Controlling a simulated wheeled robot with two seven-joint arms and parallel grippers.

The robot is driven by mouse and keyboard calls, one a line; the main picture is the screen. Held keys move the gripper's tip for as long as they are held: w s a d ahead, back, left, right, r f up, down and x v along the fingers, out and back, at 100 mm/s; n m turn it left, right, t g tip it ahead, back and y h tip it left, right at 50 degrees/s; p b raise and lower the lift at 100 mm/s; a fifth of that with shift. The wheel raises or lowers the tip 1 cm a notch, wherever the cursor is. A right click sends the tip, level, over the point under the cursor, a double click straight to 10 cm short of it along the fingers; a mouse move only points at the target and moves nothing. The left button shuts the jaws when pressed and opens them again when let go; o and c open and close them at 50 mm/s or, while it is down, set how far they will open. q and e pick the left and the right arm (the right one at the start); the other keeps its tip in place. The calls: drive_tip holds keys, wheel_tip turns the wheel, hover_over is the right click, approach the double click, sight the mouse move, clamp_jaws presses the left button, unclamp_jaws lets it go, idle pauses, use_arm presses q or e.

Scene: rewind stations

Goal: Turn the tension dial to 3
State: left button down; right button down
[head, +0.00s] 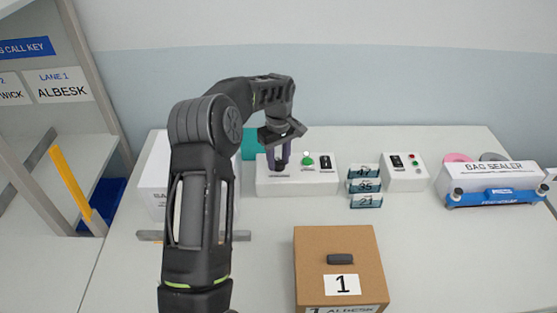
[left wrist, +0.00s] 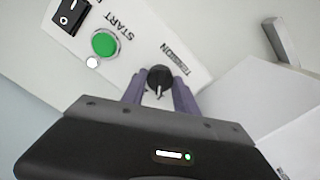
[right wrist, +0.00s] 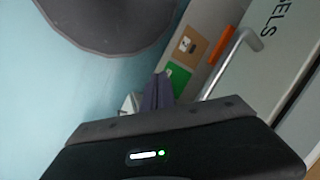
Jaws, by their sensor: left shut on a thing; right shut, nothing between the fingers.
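The tension dial (left wrist: 159,79) is a round black knob with a white pointer line, on a white control box (head: 325,186). My left gripper (left wrist: 160,93) is shut on the dial, one purple finger on each side of it. In the head view the left gripper (head: 280,155) comes down on the left end of the box and hides the dial. The scale numbers around the dial are too small to read. My right gripper (right wrist: 160,92) is shut and empty, away from the box, and shows only in the right wrist view.
A green START button (head: 308,161) and a black rocker switch (head: 326,162) sit on the same box. A brown carton (head: 310,265) stands in front, numbered cards (head: 366,187) and a second control box (head: 405,178) to the right, and a bag sealer (head: 490,180) at far right.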

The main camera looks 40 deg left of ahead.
sight(278, 161)
use_arm(q)
drive_tip(key=m+b, duration=0.1)
drive_tip(key=m, duration=0.6)
drive_tip(key=shift+m+b, duration=0.3)
drive_tip(key=shift+m, duration=0.1)
drive_tip(key=m, duration=0.8)
drive_tip(key=shift+m, duration=0.4)
drive_tip(key=c, duration=0.9)
unclamp_jaws()
drive_tip(key=shift+c, duration=0.2)
drive_tip(key=shift+r, duration=0.1)
drive_tip(key=shift+r+b, duration=0.8)
drive_tip(key=shift+r, duration=3)
